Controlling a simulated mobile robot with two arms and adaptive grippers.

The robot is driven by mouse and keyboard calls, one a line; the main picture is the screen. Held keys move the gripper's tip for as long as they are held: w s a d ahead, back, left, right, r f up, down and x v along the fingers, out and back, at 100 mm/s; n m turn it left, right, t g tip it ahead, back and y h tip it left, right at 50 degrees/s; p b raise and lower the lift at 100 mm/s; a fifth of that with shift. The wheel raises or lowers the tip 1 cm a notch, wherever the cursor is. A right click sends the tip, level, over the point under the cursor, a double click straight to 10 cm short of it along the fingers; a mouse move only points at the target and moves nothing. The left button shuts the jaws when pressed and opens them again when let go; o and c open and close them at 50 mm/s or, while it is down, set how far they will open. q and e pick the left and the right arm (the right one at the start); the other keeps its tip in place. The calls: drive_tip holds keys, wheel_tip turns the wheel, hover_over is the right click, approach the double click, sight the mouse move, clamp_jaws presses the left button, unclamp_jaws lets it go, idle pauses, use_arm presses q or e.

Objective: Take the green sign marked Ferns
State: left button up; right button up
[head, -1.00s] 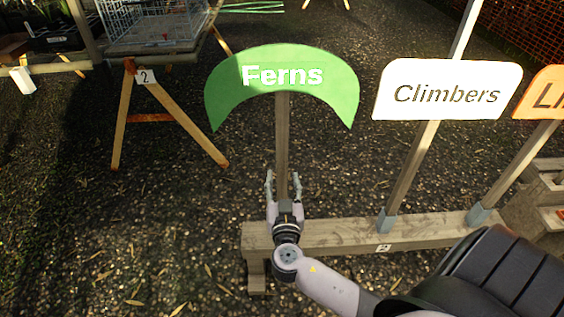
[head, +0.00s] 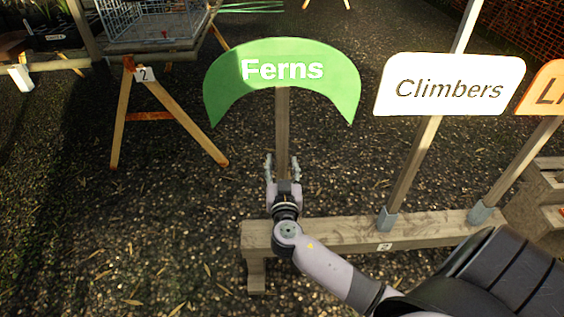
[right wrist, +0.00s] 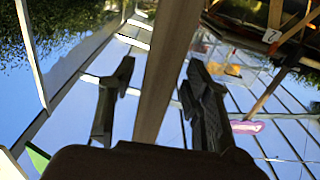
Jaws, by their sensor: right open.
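The green crescent sign (head: 282,68) marked Ferns stands upright on a wooden stake (head: 283,125) in the head view. The stake's foot is hidden behind my right gripper (head: 281,163). That gripper is open, with one finger on each side of the stake, below the sign board. In the right wrist view the stake (right wrist: 168,75) runs between the two open fingers (right wrist: 160,100), with a gap on both sides. My left gripper is in neither view.
A wooden beam (head: 345,234) also holds the white Climbers sign (head: 449,84) and an orange sign (head: 541,88) to the right. A trestle table with a wire basket (head: 150,22) stands at the back left. Gravel at left is clear.

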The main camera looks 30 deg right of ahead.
clamp_jaws()
idle(1.1)
